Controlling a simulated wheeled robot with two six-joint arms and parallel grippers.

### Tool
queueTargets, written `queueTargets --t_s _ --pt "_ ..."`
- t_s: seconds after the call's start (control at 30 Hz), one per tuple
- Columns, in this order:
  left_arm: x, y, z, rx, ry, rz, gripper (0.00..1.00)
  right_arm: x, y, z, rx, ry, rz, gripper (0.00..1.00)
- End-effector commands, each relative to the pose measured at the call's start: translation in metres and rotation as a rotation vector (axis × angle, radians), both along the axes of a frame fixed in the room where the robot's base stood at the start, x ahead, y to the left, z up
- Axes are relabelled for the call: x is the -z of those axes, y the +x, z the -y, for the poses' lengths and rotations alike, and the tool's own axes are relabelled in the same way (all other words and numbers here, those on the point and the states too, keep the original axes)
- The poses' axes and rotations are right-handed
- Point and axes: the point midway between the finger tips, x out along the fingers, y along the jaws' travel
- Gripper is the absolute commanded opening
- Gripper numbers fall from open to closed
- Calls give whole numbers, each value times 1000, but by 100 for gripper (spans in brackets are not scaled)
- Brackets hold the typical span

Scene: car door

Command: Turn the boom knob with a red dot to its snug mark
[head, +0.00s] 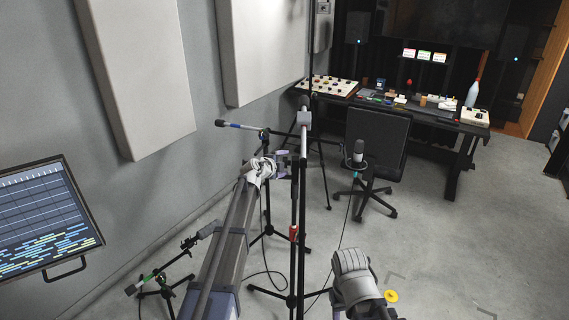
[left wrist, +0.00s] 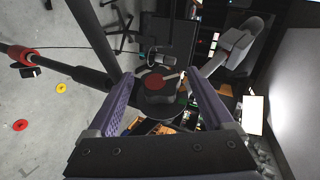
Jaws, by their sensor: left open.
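A dark knob with a red dot (left wrist: 155,84) shows in the middle of the left wrist view, beyond and between the two purple fingers of my left gripper (left wrist: 160,76). The fingers stand apart on either side of it. I cannot tell whether they touch it. In the head view my left gripper (head: 281,156) is beside the upright of the near black microphone stand (head: 297,205). The knob is not clear there. I cannot make out a snug mark in either view.
Other microphone stands and cables stand close by; one carries a blue-banded microphone (head: 240,126). A monitor (head: 45,220) is at the left. A black chair (head: 378,140) and cluttered desk (head: 440,115) are behind. Open floor (head: 455,240) lies to the right, with a yellow disc (head: 391,296).

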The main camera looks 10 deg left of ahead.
Motion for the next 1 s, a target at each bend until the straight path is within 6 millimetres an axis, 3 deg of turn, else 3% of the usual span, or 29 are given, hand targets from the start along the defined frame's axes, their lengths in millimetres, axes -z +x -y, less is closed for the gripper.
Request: queueTargets --t_s 0.43,0.83,1.0 --pt "-28 -60 -16 -2 -1 -1 86 -27 0 0 0 0 0 50" --pt "-30 -62 -15 -4 -10 13 86 -27 0 0 0 0 0 50" --pt "-69 -66 7 -87 -114 176 86 -27 0 0 0 0 0 50"
